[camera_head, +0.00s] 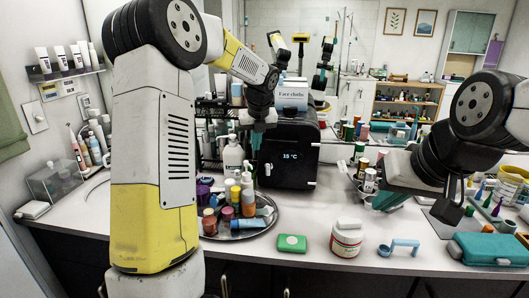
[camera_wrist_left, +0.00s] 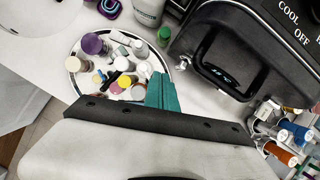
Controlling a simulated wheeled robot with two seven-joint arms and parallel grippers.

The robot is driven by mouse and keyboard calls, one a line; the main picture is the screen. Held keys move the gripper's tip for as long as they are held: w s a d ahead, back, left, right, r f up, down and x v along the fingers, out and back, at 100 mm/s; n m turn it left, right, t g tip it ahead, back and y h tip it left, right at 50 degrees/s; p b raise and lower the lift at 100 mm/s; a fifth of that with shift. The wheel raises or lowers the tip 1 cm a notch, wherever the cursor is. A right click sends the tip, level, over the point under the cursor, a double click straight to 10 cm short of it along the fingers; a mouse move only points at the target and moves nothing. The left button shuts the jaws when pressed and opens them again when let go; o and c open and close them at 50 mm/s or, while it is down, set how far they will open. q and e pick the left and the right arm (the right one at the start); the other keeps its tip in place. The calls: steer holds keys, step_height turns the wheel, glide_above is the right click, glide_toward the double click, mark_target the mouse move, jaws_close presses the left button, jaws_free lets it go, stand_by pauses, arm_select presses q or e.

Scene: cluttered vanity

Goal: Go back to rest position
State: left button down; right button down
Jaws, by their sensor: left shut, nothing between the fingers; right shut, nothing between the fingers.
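My left gripper (camera_head: 257,138) is shut and empty, pointing down in front of the black mini fridge (camera_head: 290,160) and above the back of the round tray (camera_head: 212,238). Its teal fingers (camera_wrist_left: 162,92) show together in the left wrist view, beside the tray's bottles. My right arm comes in from the right. My right gripper (camera_head: 389,200) is low over the right part of the counter, its teal fingertips shut with nothing seen in them, close to several small jars. Part of it is hidden by its own wrist.
The round tray holds bottles, jars and a blue tube (camera_head: 248,223). A green soap box (camera_head: 292,243), a white jar (camera_head: 346,238), a blue scoop (camera_head: 399,247) and a teal case (camera_head: 490,249) lie along the front. A white pump bottle (camera_head: 233,157) stands behind the tray.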

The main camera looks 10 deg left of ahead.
arm_select(q)
steer(key=s+r+n, duration=0.8)
steer(key=s+n, duration=0.1)
steer(key=s, duration=0.3)
steer(key=s+d+f+n+t+h, duration=0.1)
steer(key=s+n+h, duration=0.1)
steer(key=s+n, duration=0.9)
steer(key=s+d+f+n+t+h, duration=0.1)
steer(key=s+n, duration=1)
steer(key=shift+s+d+f+h, duration=0.15)
steer(key=shift+s+f+h, duration=0.1)
steer(key=shift+h, duration=0.15)
